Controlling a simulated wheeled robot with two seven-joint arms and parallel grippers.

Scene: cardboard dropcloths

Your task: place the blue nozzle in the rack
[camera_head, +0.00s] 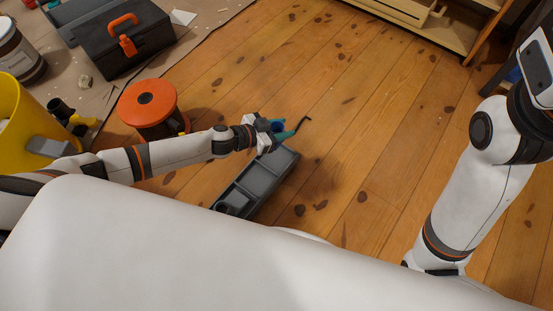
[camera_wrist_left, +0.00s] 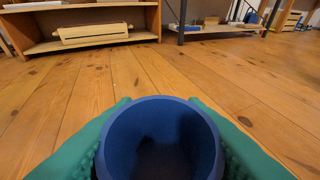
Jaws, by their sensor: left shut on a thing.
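The blue nozzle (camera_head: 277,126) is held between the teal fingers of my left gripper (camera_head: 284,133). In the left wrist view the nozzle (camera_wrist_left: 160,140) shows as a round blue opening facing the camera, with a teal finger on each side. My left gripper is shut on it. The grey rack (camera_head: 262,178) lies on the wooden floor, a long tray with several compartments. My left gripper is at the rack's far end in the head view; I cannot tell its height above it. My right arm shows at the right, but its gripper is out of view.
An orange-topped reel (camera_head: 150,104) stands left of my left arm. A black toolbox (camera_head: 125,42) with an orange handle and a yellow bucket (camera_head: 25,115) are farther left. A wooden shelf (camera_head: 437,22) stands at the back. The floor right of the rack is clear.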

